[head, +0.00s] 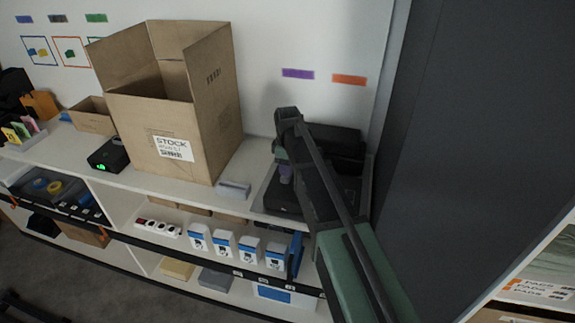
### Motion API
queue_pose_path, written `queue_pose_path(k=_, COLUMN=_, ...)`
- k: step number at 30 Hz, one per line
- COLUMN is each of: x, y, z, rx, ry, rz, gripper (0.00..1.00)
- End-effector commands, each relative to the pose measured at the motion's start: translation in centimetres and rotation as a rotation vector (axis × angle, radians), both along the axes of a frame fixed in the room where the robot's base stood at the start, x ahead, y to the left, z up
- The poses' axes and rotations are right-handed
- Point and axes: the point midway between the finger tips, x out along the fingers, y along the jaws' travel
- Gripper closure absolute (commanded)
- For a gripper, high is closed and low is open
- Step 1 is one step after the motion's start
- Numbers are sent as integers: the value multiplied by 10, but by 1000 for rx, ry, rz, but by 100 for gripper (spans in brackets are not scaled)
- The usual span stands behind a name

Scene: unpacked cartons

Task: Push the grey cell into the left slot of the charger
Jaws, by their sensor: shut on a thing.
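My gripper (284,162) points down over the left part of the black charger (283,203) at the right end of the upper shelf. It is shut on a small grey-purple piece, which looks like the grey cell (286,174). The cell's lower end is at the charger's left side. I cannot tell whether it is inside the left slot or just above it. My dark arm link covers the middle of the charger, and the slots are hidden or too dark to make out.
A tall open carton (205,130) stands left of the charger, with a small grey box (234,189) between them. A black device with a green display (108,155) is farther left. A dark panel (470,120) rises at the right. Blue-and-white packs (223,245) line the lower shelf.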

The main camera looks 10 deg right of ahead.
Motion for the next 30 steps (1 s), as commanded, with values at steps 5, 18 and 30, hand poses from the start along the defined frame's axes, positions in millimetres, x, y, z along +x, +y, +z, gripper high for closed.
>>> queue_pose_path(k=5, x=0, y=0, z=-4, rx=0, ry=0, rz=0, gripper=93)
queue_pose_path(k=18, x=0, y=0, z=-5, rx=0, ry=0, rz=0, gripper=35)
queue_pose_path(k=30, x=0, y=0, z=-1, rx=0, ry=0, rz=0, gripper=24)
